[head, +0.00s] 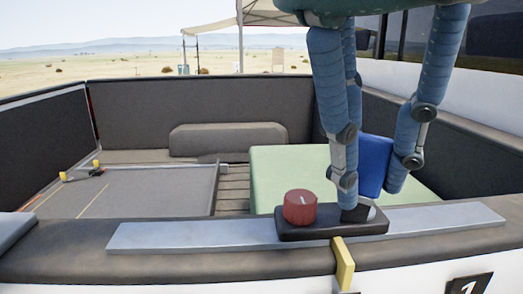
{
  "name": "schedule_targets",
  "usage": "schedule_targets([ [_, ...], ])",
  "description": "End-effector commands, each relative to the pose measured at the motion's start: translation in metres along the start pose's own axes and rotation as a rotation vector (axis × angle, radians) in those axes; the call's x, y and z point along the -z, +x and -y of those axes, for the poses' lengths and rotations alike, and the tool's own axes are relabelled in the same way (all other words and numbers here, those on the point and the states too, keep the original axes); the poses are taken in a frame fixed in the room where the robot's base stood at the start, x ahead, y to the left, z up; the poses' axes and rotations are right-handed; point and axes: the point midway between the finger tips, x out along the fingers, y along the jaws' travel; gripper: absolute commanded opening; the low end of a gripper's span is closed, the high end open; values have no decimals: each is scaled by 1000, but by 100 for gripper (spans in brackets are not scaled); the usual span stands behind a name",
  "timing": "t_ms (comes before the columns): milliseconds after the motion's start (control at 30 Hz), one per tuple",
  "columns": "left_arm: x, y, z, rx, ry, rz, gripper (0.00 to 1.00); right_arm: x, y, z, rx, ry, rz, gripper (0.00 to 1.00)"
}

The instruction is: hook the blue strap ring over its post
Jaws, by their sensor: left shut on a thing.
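My left gripper (368,192) comes down from the top right with blue-sleeved fingers. It is shut on a flat, tilted blue piece (375,163) that shows between the fingers; this looks like part of the blue strap, but no ring shape can be made out. The fingertips are low, by the right end of a black base (310,233) on the near wall's metal plate. I cannot make out the post; the fingers hide part of that area. My right gripper is not in view.
The long metal plate (190,236) lies along the near wall. A yellow strip (343,263) hangs over its front edge. Behind are a green flat-topped block (275,172), a grey cushion (225,138) and a grey panel (160,190) with yellow-ended items (64,176). Dark walls enclose the bed.

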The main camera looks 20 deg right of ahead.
Motion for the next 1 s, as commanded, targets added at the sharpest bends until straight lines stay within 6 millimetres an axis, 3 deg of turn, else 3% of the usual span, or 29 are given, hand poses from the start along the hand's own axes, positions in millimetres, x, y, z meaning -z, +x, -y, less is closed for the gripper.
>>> schedule_targets([
  [1000, 7, 17, -1, 0, -1, 0, 0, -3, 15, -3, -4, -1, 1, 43],
])
